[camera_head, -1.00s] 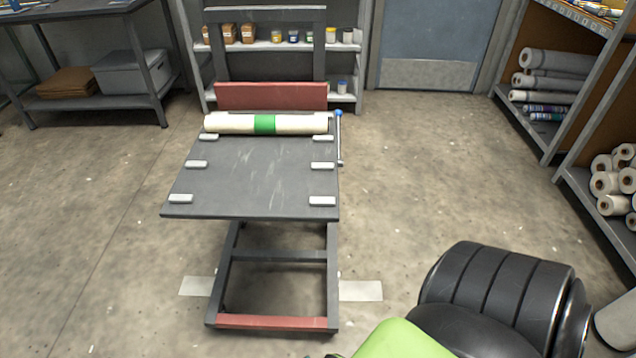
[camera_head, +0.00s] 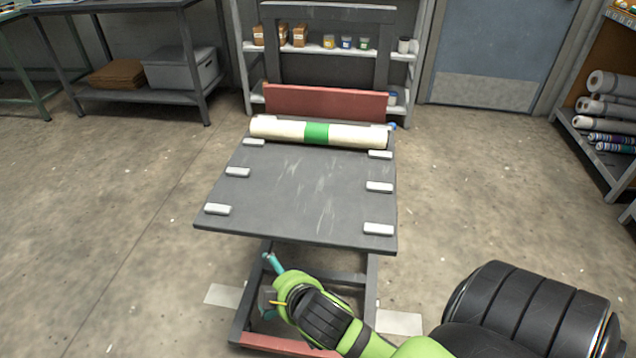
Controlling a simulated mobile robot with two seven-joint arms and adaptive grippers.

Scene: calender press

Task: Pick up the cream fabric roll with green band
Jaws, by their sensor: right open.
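The cream fabric roll with green band (camera_head: 350,135) lies crosswise at the far end of a dark grey table top (camera_head: 290,195), in front of a red board. The green band is around its middle. My right gripper (camera_head: 268,286) is low in front of the table's near edge, well short of the roll, open and holding nothing. My green and black right arm comes in from the bottom right. My left gripper is not in view.
Several pale blocks (camera_head: 378,229) line both sides of the table top. A red board (camera_head: 325,103) stands behind the roll. Shelves with jars (camera_head: 328,42) are at the back, and rolls fill a rack (camera_head: 590,150) at right. The floor on both sides is free.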

